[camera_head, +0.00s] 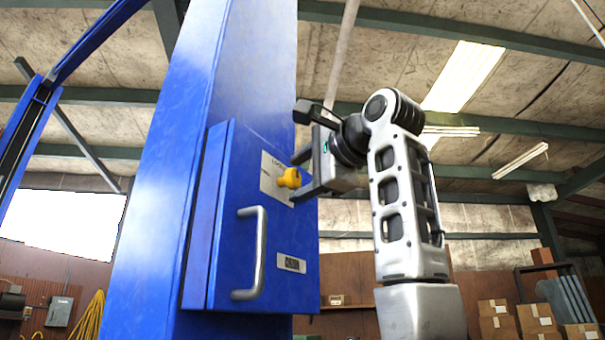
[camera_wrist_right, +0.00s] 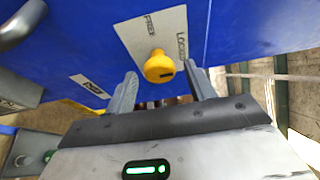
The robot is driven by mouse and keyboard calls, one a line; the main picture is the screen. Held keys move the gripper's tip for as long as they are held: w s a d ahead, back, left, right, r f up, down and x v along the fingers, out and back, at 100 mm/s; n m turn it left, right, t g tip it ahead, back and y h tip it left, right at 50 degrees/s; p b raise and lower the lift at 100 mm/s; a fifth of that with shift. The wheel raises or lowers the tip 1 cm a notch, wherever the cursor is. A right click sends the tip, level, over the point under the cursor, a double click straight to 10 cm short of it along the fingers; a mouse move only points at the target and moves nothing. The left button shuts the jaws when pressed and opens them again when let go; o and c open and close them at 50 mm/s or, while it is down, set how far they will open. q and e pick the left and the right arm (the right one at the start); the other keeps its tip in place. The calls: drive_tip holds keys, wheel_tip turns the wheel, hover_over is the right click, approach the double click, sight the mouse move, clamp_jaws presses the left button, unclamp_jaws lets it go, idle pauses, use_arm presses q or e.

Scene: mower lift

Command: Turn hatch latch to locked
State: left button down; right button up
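The hatch latch is a round yellow knob (camera_head: 288,178) on a pale label plate (camera_head: 270,188) on the blue hatch (camera_head: 240,215). In the right wrist view the knob (camera_wrist_right: 159,67) shows a small dark mark, and the plate (camera_wrist_right: 137,38) reads FREE and a partly visible LOCKED. I cannot tell which word the knob is set to. My right gripper (camera_head: 303,176) is open at the knob. In the wrist view its fingertips (camera_wrist_right: 163,84) stand on either side of the knob, with gaps visible. My left gripper is out of view.
The hatch has a silver bar handle (camera_head: 259,255) and a small dark-lettered label (camera_head: 291,263). It sits on a tall blue column (camera_head: 245,60). Cardboard boxes (camera_head: 535,317) stand at the far right. The air right of my arm is clear.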

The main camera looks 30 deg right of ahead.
drive_tip(key=shift+s+b, duration=0.3)
drive_tip(key=shift+s, duration=0.2)
use_arm(q)
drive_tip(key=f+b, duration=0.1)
drive_tip(key=b, duration=0.1)
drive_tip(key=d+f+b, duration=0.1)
drive_tip(key=b, duration=0.1)
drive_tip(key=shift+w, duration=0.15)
use_arm(e)
drive_tip(key=s+d, duration=0.2)
drive_tip(key=s, duration=1.2)
drive_tip(key=shift+s, duration=0.4)
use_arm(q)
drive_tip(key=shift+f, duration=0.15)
use_arm(e)
drive_tip(key=shift+d, duration=0.1)
